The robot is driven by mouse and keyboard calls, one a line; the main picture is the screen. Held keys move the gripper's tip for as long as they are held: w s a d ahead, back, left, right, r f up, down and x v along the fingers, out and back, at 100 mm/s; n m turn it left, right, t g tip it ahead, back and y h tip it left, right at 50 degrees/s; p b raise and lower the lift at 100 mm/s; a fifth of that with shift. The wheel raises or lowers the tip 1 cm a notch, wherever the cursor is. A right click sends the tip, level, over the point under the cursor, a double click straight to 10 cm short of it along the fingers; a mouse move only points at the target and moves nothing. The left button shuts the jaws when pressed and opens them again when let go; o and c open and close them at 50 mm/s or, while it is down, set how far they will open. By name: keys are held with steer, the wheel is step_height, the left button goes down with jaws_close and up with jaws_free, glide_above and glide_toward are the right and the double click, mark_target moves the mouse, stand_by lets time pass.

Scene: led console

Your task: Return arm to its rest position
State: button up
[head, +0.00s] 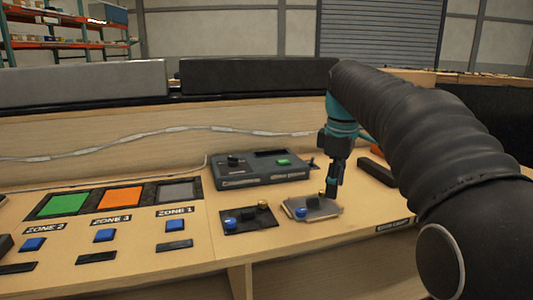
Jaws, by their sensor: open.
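My arm, in a black ribbed sleeve, reaches in from the right of the head view. My gripper (331,188) points down over a small grey plate (325,211) with a blue knob and dark knobs on the console's right part. Its fingertips are close above or beside a knob there; I cannot tell whether they touch. Nothing is seen held between the fingers, which look small and dark. The wooden console (190,250) carries green, orange and grey lit panels on the left, above blue buttons labelled by zone.
A dark control box (258,170) with a green button stands just left of my gripper. A black plate with knobs (249,218) lies beside the grey plate. A dark bar (378,172) lies to the right. The air above the console's left is free.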

steer(key=f+m, duration=0.1)
steer(key=s+f+m, duration=0.1)
steer(key=f+m, duration=0.1)
steer(key=shift+s+f+m, duration=0.25)
steer(key=shift+f+m, duration=0.05)
steer(key=shift+f, duration=0.05)
steer(key=s+f+m+t, duration=0.2)
steer(key=s+f+m, duration=0.2)
steer(key=s, duration=0.8)
steer(key=s+f+m+t, duration=0.2)
steer(key=s+f+m, duration=0.3)
steer(key=s, duration=0.7)
steer(key=shift+s+d+f, duration=0.25)
steer(key=shift+f, duration=1.15)
